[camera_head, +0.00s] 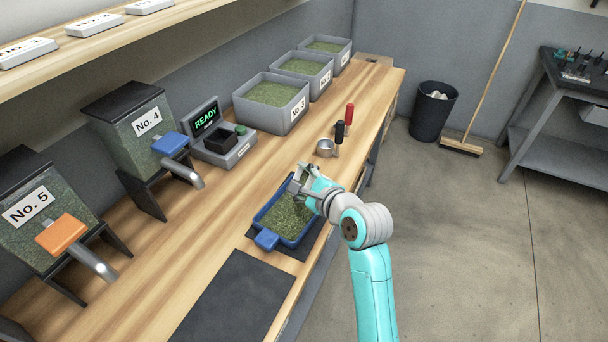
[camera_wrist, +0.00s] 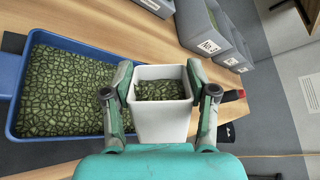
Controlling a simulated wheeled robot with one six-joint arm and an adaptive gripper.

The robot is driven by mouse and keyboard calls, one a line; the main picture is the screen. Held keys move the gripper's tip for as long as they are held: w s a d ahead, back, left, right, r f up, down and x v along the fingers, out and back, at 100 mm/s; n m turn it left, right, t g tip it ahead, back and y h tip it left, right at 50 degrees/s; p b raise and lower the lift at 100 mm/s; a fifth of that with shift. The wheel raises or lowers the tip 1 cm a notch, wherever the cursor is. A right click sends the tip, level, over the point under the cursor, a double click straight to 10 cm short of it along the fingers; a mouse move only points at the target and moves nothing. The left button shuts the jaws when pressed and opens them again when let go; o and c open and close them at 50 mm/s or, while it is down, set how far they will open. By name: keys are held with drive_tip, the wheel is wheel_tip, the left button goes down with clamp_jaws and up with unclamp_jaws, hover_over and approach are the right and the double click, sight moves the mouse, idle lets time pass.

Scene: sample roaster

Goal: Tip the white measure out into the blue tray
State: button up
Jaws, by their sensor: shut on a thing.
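My gripper (camera_wrist: 160,100) is shut on the white measure (camera_wrist: 163,122), one finger on each side of it. The measure is upright in the wrist view, with green beans (camera_wrist: 162,90) inside. The blue tray (camera_wrist: 88,42) lies left of the measure in the wrist view and holds a layer of green beans. In the head view the blue tray (camera_head: 267,239) sits on a dark mat near the bench's front edge. My gripper (camera_head: 301,183) is above the tray's far end there, and it mostly hides the measure.
A black-handled scoop (camera_head: 326,147) and a red-handled tool (camera_head: 349,113) lie beyond the tray. Grey bins (camera_head: 286,122) of beans stand at the back. A dark mat (camera_head: 236,299) lies bare in front.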

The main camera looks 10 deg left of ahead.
drive_tip(key=n, duration=0.1)
drive_tip(key=f+n+h, duration=0.1)
drive_tip(key=a+f+n+h, duration=0.1)
drive_tip(key=shift+s+a+f+t, duration=0.1)
drive_tip(key=shift+s+f+t, duration=0.05)
drive_tip(key=shift+s+t, duration=0.15)
drive_tip(key=f+n+h, duration=0.1)
drive_tip(key=a+f+n, duration=0.1)
drive_tip(key=shift+s+n+t+h, duration=0.2)
drive_tip(key=shift+n+t+h, duration=0.1)
drive_tip(key=shift+h, duration=0.1)
drive_tip(key=n+h, duration=0.1)
drive_tip(key=a+n+t+h, duration=0.1)
drive_tip(key=n, duration=0.1)
drive_tip(key=shift+s+f, duration=0.15)
drive_tip(key=shift+s, duration=0.05)
idle(1.0)
wheel_tip(320, 180, up, 3)
drive_tip(key=shift+r, duration=0.1)
drive_tip(key=shift+d, duration=0.1)
idle(0.4)
